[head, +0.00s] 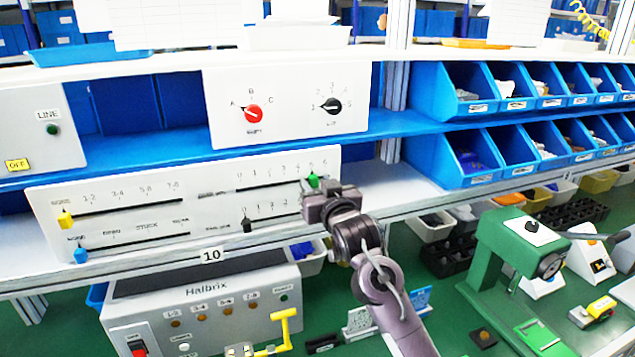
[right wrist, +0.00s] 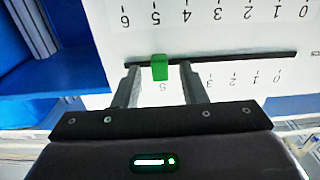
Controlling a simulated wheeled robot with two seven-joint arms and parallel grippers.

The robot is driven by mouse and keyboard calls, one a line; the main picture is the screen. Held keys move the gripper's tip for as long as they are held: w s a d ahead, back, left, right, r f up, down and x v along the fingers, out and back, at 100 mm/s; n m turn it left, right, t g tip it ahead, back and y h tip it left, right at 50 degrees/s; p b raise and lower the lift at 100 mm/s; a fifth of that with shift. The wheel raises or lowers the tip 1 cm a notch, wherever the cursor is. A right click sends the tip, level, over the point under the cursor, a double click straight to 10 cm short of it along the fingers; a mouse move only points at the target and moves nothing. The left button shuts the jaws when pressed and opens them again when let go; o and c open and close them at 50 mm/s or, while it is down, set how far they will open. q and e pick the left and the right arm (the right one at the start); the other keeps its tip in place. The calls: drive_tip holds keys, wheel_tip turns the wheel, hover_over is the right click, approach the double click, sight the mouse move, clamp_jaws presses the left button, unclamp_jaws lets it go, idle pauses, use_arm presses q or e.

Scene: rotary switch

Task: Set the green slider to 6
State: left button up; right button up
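The green slider (head: 313,180) sits near the right end of the upper right slot on the white panel (head: 110,193). In the right wrist view, which shows the panel upside down, the green slider (right wrist: 160,67) stands at about the 5 mark, short of the 6 end. My right gripper (head: 317,189) is at the panel, at the slider. In the right wrist view, the two fingers of my right gripper (right wrist: 160,78) are apart, one on each side of the green knob with gaps. My left gripper is not in view.
A black slider (head: 247,225) is on the slot below; yellow (head: 66,219) and blue (head: 81,255) sliders are at left. Red (head: 253,113) and black (head: 331,105) rotary knobs are above. A grey Halbrix box (head: 200,310) stands below. Blue bins (head: 470,160) are at right.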

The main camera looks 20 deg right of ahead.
drive_tip(key=shift+c, duration=0.6)
clamp_jaws()
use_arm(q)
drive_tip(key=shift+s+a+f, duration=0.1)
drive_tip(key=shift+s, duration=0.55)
use_arm(e)
drive_tip(key=d, duration=0.3)
drive_tip(key=shift+w+d+p, duration=0.1)
drive_tip(key=shift+d+p, duration=0.2)
drive_tip(key=shift+c, duration=1.6)
unclamp_jaws()
drive_tip(key=shift+a, duration=0.1)
drive_tip(key=o, duration=0.4)
drive_tip(key=shift+d, duration=0.2)
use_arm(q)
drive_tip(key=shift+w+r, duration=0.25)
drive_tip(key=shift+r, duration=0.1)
use_arm(e)
drive_tip(key=shift+o, duration=0.2)
